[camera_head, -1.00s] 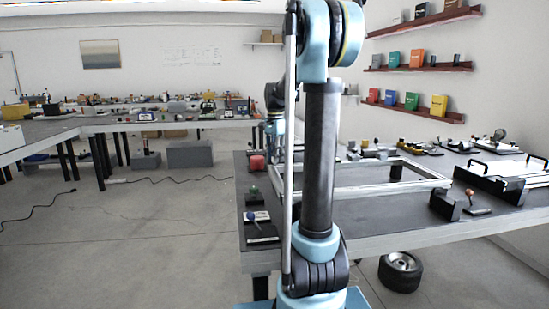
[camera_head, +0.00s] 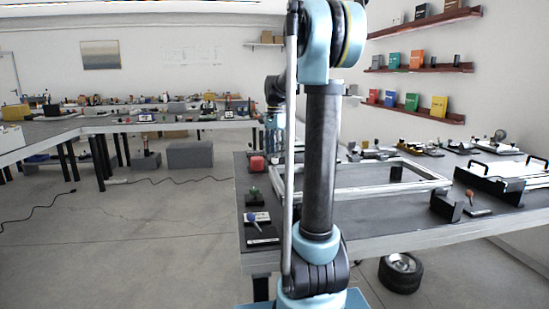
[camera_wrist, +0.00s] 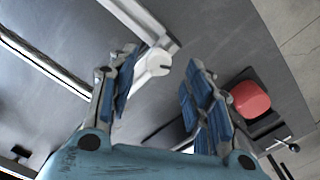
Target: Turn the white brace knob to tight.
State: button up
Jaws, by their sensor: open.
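The white knob (camera_wrist: 155,64) shows in the wrist view on a pale metal bar, with a dark slot mark on its right side. My gripper (camera_wrist: 161,72) is open, with its blue-padded fingers spread to the left and right of the knob in the picture. No finger clearly touches the knob; I cannot tell how far below the fingertips it sits. In the head view the metal frame (camera_head: 430,182) lies on the dark worktable. There, my own arm hides the knob and most of my gripper.
A red block-like part (camera_wrist: 251,98) sits in a dark holder right of the right finger; it also shows in the head view (camera_head: 257,164). A blue-knobbed lever (camera_head: 252,217) stands at the table's near left corner. Black brackets (camera_head: 446,206) stand at right.

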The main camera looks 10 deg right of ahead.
notch_tip(320, 180, up, 9)
dwell(0.4)
jog(key=shift+w+r, duration=0.1)
